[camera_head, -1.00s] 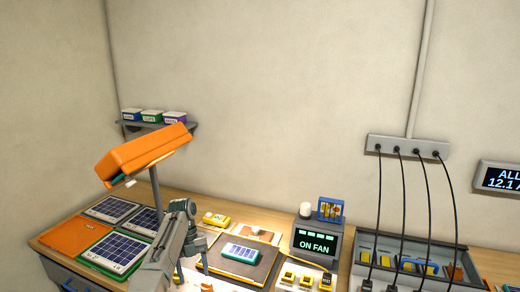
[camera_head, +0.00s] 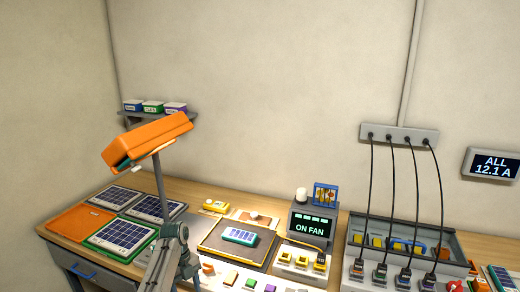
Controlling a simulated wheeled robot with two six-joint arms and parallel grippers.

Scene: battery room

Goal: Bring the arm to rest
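One grey jointed arm of mine, the left (camera_head: 172,243), rises from the bottom edge left of centre. It bends at a joint and folds back downward over the table's front part. Its gripper end (camera_head: 190,268) points down, small and partly hidden by the arm's own links. I cannot make out its fingers or see anything held in it. My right gripper is not in view.
An orange lamp (camera_head: 148,141) on a post stands close behind the arm. Solar panels (camera_head: 120,236) lie left of it.

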